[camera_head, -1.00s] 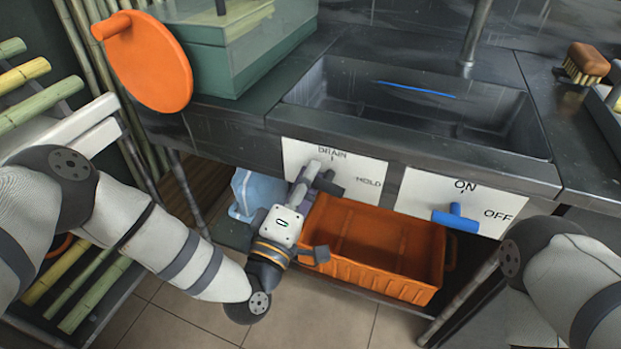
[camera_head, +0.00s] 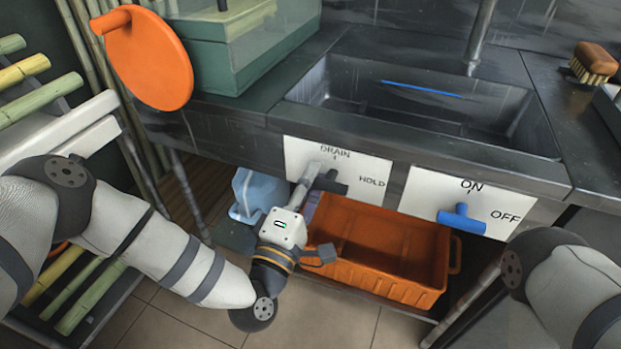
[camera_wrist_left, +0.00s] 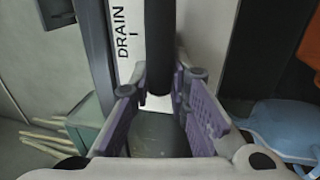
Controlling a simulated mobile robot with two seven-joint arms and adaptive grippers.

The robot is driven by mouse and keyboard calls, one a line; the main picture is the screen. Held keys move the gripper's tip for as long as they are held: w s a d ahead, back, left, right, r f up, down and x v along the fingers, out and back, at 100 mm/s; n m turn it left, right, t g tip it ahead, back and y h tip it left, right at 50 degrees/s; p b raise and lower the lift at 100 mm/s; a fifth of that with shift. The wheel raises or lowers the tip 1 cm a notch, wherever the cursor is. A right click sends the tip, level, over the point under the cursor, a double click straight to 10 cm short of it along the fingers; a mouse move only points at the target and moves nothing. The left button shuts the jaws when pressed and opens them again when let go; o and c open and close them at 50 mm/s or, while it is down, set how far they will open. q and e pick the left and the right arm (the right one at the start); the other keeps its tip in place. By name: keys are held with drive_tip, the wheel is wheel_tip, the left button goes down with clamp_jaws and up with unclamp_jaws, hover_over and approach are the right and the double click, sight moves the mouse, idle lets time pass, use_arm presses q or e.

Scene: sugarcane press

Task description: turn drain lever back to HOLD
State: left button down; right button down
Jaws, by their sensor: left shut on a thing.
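The drain panel (camera_head: 302,153) is a white plate marked DRAIN at the top and HOLD at its right. The drain lever (camera_head: 334,186) is a dark bar in front of it, lying roughly sideways with its visible end toward the HOLD mark. My left gripper (camera_head: 311,180) is shut on the lever at the panel's lower left. In the left wrist view the dark lever (camera_wrist_left: 159,45) runs between the purple finger pads. The gripped part is partly hidden by the fingers in the head view. My right gripper is out of view; only its arm shows.
An orange crate (camera_head: 375,279) sits under the counter, just right of the left gripper. A blue container (camera_head: 247,192) is to its left. The ON/OFF panel with a blue lever (camera_head: 462,219) is to the right. A sink (camera_head: 420,107) is above.

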use_arm(q)
drive_tip(key=c, duration=1.5)
unclamp_jaws()
drive_tip(key=shift+s, duration=0.15)
drive_tip(key=v, duration=1.2)
